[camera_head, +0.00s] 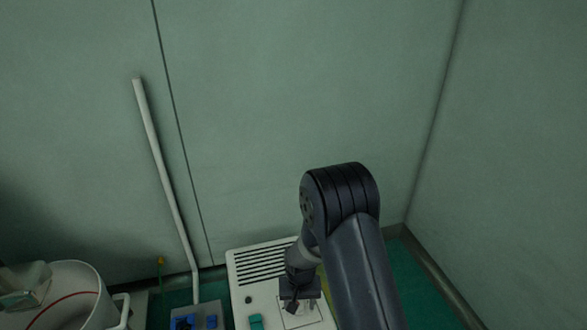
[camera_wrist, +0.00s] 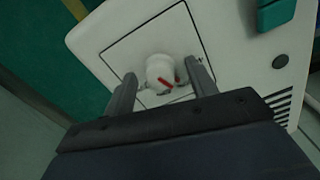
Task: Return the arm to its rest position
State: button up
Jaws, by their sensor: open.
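My arm reaches down over a white control box (camera_head: 240,287) in the lower middle of the head view. My gripper (camera_wrist: 160,84) is open in the wrist view, with one finger on each side of a white round knob (camera_wrist: 160,70) with a red mark. The knob sits on a square panel outlined in black on the white box (camera_wrist: 110,25). I cannot tell whether the fingers touch the knob. In the head view my gripper (camera_head: 299,300) is small and dark above the box, and the knob is hidden there.
A teal switch (camera_head: 256,322) is on the box. A white round vessel (camera_head: 75,290) stands at the lower left. A pale pipe (camera_head: 165,180) runs up the back wall. Blue parts (camera_head: 183,322) sit left of the box. Walls close the back and right; space above is clear.

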jog(key=shift+m, duration=0.8)
jog(key=shift+r+p, duration=0.9)
jog(key=shift+r, duration=1.5)
